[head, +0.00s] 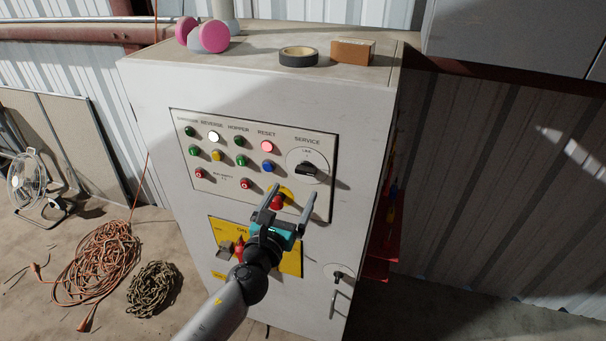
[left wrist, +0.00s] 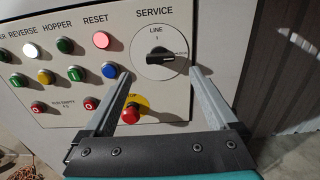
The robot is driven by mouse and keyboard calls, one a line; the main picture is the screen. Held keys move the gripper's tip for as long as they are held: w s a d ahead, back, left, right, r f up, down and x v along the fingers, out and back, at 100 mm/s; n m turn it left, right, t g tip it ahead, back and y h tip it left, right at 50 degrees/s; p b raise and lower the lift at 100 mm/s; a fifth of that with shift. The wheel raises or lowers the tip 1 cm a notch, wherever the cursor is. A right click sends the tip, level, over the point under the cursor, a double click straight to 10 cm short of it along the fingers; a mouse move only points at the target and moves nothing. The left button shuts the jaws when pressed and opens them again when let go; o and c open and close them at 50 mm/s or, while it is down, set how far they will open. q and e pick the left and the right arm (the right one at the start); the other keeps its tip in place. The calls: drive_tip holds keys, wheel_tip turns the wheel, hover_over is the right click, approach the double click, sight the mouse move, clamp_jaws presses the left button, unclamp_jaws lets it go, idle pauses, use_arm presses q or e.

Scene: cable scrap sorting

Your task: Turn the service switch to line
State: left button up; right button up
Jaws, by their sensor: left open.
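The service switch (head: 308,169) is a black knob on a round pale dial at the upper right of the cabinet's control panel. In the left wrist view the knob (left wrist: 160,57) lies roughly sideways, with LINE printed above it and a small unreadable label at its right. My left gripper (head: 292,192) is open and empty, in front of the panel, below the switch in the head view. In the left wrist view its fingertips (left wrist: 159,75) appear on either side of the knob's lower part; I cannot tell how far off the knob is. My right gripper is not in view.
A red emergency button (head: 277,203) on yellow sits below the switch. Several coloured buttons and lamps fill the panel's left. A yellow ON plate (head: 290,262) is lower down. A tape roll (head: 299,57) and a brown block (head: 352,52) lie on the cabinet top.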

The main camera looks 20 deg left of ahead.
sight(305, 173)
use_arm(q)
drive_tip(key=w, duration=0.7)
drive_tip(key=shift+w+d+b, duration=0.15)
drive_tip(key=shift+w+b, duration=0.1)
drive_tip(key=shift+b, duration=0.15)
drive_tip(key=c, duration=1.4)
drive_tip(key=shift+o, duration=0.2)
